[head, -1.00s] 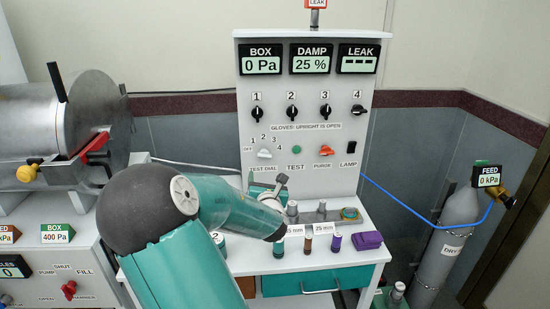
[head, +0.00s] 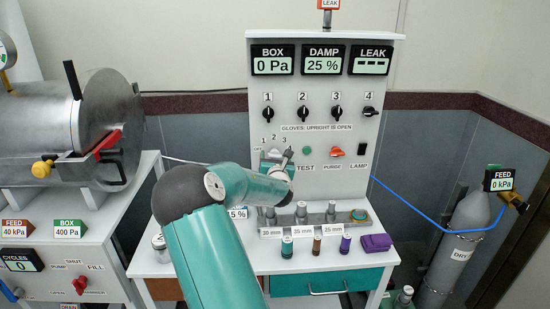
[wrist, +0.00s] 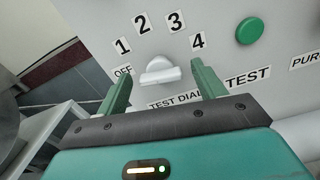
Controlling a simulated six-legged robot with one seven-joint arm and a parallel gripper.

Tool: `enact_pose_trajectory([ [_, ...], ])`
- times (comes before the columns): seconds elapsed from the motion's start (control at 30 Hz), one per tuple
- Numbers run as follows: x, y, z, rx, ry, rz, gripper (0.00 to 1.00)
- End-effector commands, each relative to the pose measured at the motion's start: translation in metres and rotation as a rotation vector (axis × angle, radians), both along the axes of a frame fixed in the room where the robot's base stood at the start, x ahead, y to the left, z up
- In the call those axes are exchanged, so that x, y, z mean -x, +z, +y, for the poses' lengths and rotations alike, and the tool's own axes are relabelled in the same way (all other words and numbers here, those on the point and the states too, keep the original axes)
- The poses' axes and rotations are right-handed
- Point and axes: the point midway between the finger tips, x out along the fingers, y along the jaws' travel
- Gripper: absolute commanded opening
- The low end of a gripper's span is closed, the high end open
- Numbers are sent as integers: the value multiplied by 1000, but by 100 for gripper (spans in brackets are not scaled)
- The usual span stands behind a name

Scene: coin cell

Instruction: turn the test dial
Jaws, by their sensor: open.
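The test dial (wrist: 158,72) is a white knob with a raised bar on the grey panel, ringed by OFF, 1, 2, 3 and 4. I cannot tell for sure which mark it points to. In the wrist view my gripper (wrist: 160,78) is open, with one green finger to the left of the dial and one to the right. There is a gap on both sides, and I see no contact. In the head view my gripper (head: 284,160) is in front of the dial and largely hides it.
The green TEST button (wrist: 250,31) is right of the dial; the red PURGE knob (head: 337,153) is farther right. Below, the bench holds small posts, coloured vials and a purple case (head: 375,242). A metal chamber (head: 100,125) stands left, a grey cylinder (head: 465,240) right.

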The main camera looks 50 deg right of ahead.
Motion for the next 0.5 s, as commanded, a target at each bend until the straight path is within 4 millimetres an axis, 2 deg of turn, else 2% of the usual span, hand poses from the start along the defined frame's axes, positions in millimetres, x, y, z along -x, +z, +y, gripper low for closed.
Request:
enact_pose_trajectory([
  [0.37,-5,0,-6,0,0,0,69],
  [0.5,-5,0,-6,0,0,0,42],
])
